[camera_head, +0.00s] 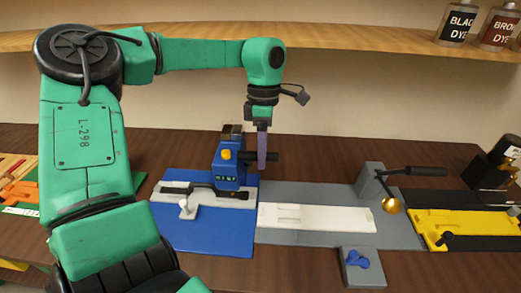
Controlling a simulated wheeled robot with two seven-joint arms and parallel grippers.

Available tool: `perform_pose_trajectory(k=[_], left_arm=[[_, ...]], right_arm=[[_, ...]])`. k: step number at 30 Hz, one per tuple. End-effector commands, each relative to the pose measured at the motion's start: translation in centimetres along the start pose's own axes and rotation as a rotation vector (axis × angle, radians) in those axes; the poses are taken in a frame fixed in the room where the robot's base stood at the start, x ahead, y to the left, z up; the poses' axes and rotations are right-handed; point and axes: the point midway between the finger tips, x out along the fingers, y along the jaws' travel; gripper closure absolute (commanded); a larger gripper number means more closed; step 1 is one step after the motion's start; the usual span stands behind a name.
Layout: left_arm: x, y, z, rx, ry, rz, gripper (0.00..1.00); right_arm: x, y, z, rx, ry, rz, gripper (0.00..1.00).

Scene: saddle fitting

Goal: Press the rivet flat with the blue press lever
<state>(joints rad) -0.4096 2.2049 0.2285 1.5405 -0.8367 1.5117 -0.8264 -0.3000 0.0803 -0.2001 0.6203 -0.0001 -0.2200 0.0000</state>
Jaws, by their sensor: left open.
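The blue press (228,172) stands at the back of a blue base plate (212,242), with a yellow knob on its front. Its black lever (272,157) sticks out to the right. My left gripper (262,168) points down at the lever, its purplish fingers overlapping the lever in view; I cannot tell whether they touch it. The left gripper is open. A dark strap-like piece (205,187) lies on a light grey fixture (240,202) in front of the press. I cannot make out the rivet. My right gripper is not in view.
To the right are a grey station (290,232) with a white strip (315,217), a post with a black handle and gold ball (391,206), and a yellow fixture (462,230). A blue piece (357,259) sits on a grey block. Dye bottles (457,22) stand on the shelf above.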

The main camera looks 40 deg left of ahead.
Motion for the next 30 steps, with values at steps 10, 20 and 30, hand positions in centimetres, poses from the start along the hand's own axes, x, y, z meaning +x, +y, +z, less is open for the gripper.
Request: perform_pose_trajectory(k=[10, 20, 30], left_arm=[[-3.6, -0.1, 0.0, 0.0, 0.0, 0.0, 0.4], [-6.2, -0.1, 0.0, 0.0, 0.0, 0.0, 0.4], [-6.0, 0.0, 0.0, 0.0, 0.0, 0.0, 0.4]], right_arm=[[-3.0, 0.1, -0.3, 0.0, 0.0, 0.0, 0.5], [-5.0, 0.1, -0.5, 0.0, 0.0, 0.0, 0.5], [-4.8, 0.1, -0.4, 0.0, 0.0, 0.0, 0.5]])
